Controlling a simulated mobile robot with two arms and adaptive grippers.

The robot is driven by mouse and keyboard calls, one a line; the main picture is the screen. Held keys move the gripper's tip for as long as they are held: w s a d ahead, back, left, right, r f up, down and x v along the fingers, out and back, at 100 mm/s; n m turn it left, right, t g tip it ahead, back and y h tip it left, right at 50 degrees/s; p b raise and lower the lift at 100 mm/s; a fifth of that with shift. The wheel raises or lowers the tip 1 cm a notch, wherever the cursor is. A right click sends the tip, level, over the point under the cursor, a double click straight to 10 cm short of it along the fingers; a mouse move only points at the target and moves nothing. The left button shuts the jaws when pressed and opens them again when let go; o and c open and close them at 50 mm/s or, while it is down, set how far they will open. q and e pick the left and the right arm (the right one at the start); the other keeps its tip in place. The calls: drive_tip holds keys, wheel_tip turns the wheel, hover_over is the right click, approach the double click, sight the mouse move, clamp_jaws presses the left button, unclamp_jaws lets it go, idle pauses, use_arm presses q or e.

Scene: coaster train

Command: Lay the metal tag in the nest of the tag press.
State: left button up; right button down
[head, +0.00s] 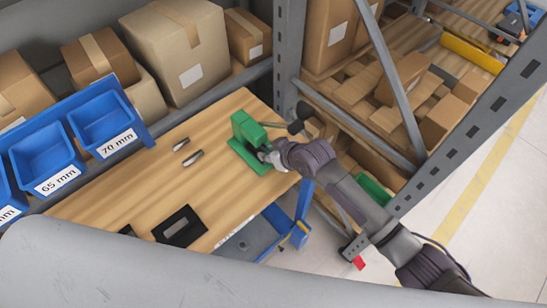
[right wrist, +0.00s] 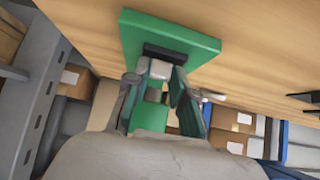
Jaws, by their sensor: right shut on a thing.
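The green tag press (head: 250,128) stands at the right end of the wooden table, with its flat green base (head: 243,161) and a dark lever at its upper right. My right gripper (head: 266,155) reaches in from the right, at the press below its green head. In the right wrist view, the gripper (right wrist: 155,82) is shut on a small light-grey piece, the metal tag (right wrist: 160,69). The tag is close to the black nest block (right wrist: 178,56) on the green base (right wrist: 170,32); I cannot tell whether they touch. My left gripper is not in view.
Two small metal pieces (head: 187,151) lie mid-table. A black plate with a grey window (head: 180,228) lies near the front edge. Blue bins (head: 103,118) stand at the left, cardboard boxes (head: 178,45) behind. A grey rack post (head: 289,60) rises close behind the press.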

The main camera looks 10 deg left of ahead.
drive_tip(key=shift+w+a, duration=0.15)
drive_tip(key=shift+a, duration=0.1)
drive_tip(key=c, duration=0.9)
unclamp_jaws()
